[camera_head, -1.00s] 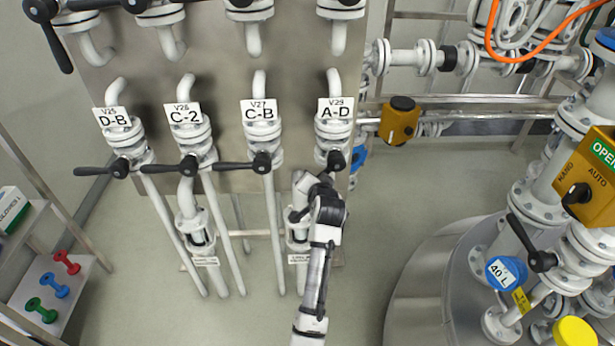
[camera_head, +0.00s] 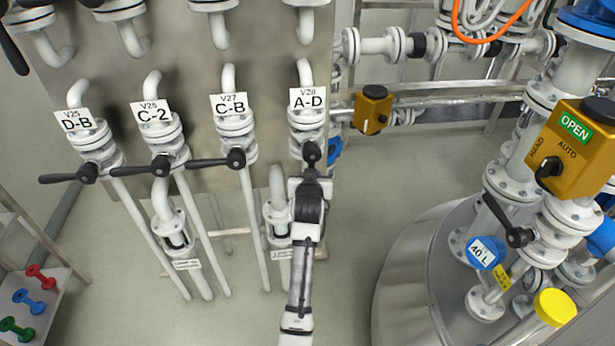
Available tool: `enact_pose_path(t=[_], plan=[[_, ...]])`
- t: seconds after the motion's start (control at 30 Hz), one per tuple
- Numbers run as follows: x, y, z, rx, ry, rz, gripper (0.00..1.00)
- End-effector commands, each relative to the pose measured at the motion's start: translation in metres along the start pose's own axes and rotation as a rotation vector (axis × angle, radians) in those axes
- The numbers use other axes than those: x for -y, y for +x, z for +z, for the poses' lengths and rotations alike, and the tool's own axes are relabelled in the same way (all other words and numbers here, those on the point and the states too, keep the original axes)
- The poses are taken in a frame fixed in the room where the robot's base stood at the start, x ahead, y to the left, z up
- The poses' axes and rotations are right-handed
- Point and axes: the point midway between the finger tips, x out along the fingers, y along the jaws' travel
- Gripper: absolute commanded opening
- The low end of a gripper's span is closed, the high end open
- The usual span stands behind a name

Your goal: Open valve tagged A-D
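The valve tagged A-D (camera_head: 307,125) is the rightmost of the lower row on the grey panel. Its white tag (camera_head: 308,98) reads A-D. Its black handle (camera_head: 311,152) shows only as a short dark end below the valve body, and no lever sticks out to the left. My gripper (camera_head: 310,178) is directly below and in front of this handle, overlapping it in the picture. I cannot tell whether they touch. My wrist hides the fingers, so their opening is not visible.
Valves C-B (camera_head: 234,130), C-2 (camera_head: 163,135) and D-B (camera_head: 95,145) stand to the left, levers pointing left. A yellow actuator box (camera_head: 373,110) is close on the right. A pipe with a sight glass (camera_head: 277,215) stands beside my arm. A large tank (camera_head: 410,280) is at right.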

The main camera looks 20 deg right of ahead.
Motion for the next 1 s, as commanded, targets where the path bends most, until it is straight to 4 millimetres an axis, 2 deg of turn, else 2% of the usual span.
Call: enact_pose_path(t=[0.03, 0.47, 0.5, 0.63, 1.0], plan=[[-0.0064, 0.0008, 0.0040, 0.008, -0.004, 0.013, 0.00], [-0.0071, 0.0006, 0.0029, 0.005, -0.010, 0.015, 0.00], [-0.0071, 0.0006, 0.0028, 0.005, -0.010, 0.015, 0.25], [-0.0058, 0.0005, 0.0020, 0.003, -0.010, 0.013, 0.42], [-0.0026, -0.0039, 0.0004, -0.002, -0.010, 0.007, 0.42]])
